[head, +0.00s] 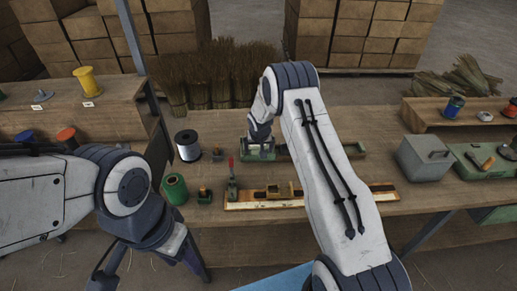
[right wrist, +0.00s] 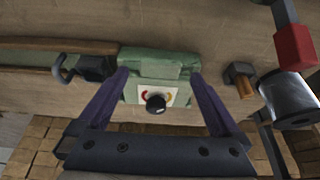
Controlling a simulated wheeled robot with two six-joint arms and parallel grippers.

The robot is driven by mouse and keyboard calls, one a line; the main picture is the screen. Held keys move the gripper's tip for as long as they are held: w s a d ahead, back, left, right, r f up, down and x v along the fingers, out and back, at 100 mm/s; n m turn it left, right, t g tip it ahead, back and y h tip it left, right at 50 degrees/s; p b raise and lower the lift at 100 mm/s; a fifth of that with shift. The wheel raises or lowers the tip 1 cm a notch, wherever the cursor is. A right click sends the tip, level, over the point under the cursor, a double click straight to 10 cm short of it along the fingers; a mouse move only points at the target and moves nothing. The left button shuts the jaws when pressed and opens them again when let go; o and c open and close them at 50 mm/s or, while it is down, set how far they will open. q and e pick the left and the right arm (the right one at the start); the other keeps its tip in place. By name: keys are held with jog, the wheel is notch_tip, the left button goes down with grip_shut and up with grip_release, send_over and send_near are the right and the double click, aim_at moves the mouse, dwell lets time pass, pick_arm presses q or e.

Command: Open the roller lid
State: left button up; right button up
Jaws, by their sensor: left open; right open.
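A green roller unit (head: 300,151) lies on the workbench. Its green end housing (right wrist: 165,68) fills the middle of the right wrist view, with a white label marked red and yellow and a round black knob (right wrist: 155,103). I cannot tell which edge of the housing is the lid's; it looks closed. My right gripper (head: 259,139) is over the unit's left end. In the right wrist view its purple fingers (right wrist: 160,90) stand apart on either side of the housing; contact cannot be told. My left gripper (head: 150,272) is open and empty at the lower left, off the bench's front.
A white wire spool (head: 187,146), a green spool (head: 175,189) and a red-handled tool (head: 231,178) stand left of the unit. A wooden rail fixture (head: 265,197) lies in front. A grey box (head: 425,158) stands to the right. Broom bristle bundles (head: 198,85) stand behind.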

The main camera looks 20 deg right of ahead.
jog(key=shift+x, duration=1.05)
grip_shut()
jog(key=shift+r, duration=0.1)
